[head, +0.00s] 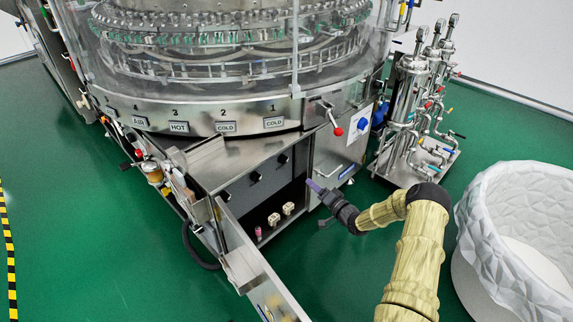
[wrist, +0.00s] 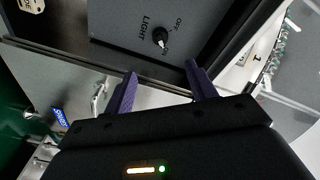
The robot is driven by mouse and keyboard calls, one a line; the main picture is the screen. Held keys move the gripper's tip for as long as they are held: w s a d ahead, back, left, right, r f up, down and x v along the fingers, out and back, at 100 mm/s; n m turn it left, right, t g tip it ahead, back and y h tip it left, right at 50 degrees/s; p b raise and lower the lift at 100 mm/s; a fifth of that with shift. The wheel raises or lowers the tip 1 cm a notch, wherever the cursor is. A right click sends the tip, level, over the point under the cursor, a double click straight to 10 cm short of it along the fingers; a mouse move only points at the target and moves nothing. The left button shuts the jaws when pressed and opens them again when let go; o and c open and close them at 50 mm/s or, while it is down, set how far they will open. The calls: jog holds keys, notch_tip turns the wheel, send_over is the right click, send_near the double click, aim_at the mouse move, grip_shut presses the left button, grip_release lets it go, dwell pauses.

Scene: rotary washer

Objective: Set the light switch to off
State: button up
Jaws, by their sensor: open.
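The light switch (wrist: 159,37) is a small black rotary knob on a dark grey panel, at the top middle of the wrist view. The word LIGHT is printed to its left, OFF above right and ON just below right. Its white pointer mark appears to be on the ON side. My gripper (wrist: 161,76) has two purple fingers spread apart with nothing between them. The fingers are short of the knob, below it in the wrist view. In the head view my gripper (head: 314,186) is in front of the open cabinet's right side.
Several black knobs sit on the cabinet's inner panel (head: 240,187). The open cabinet door (head: 262,270) sticks out at the lower left of my gripper. A red-ball lever (head: 337,130) is above right. A white bin (head: 480,240) stands at the right.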

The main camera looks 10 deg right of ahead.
aim_at(284, 160)
jog(key=b+x, duration=0.6)
jog(key=x, duration=1.1)
jog(key=shift+w, duration=0.15)
jog(key=shift+c, duration=0.5)
jog(key=c, duration=0.9)
